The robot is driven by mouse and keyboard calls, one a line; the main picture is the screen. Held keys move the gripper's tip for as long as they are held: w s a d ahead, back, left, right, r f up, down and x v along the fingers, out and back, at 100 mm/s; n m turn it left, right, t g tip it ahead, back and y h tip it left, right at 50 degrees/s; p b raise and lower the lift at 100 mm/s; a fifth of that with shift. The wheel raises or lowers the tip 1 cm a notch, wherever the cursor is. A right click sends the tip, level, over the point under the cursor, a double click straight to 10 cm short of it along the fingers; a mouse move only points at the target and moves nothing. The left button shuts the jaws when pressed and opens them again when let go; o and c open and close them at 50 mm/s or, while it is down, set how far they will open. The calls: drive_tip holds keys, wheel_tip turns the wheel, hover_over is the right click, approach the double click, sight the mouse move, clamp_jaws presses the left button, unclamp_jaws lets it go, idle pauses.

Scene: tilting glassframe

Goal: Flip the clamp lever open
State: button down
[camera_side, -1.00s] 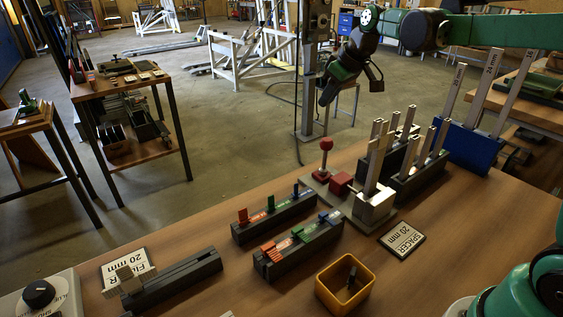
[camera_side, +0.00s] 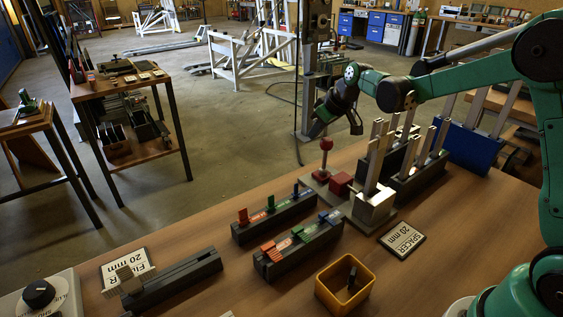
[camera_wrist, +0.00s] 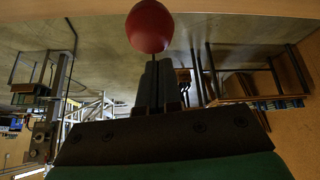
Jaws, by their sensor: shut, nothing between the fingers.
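The clamp lever has a red ball knob (camera_side: 326,144) on a thin stem. It stands upright at the left end of a grey base plate (camera_side: 318,186), beside a red block (camera_side: 340,183) and a silver block (camera_side: 373,208). My gripper (camera_side: 315,130) is just above the knob in the side view, pointing down and left; whether it touches cannot be told. In the wrist view, the knob (camera_wrist: 149,27) appears just beyond the tips of my shut, empty gripper (camera_wrist: 156,62), slightly left of them. The stem is mostly hidden behind the fingers.
Upright metal strips stand in dark holders (camera_side: 420,178) right of the clamp, with a blue holder (camera_side: 468,146) behind. Racks of coloured sliders (camera_side: 300,245), a spacer label plate (camera_side: 402,239) and a yellow bin (camera_side: 345,284) lie in front.

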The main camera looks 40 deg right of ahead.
drive_tip(key=shift+s+d+f, duration=0.1)
drive_tip(key=shift+s, duration=0.35)
drive_tip(key=shift+s+t, duration=0.7)
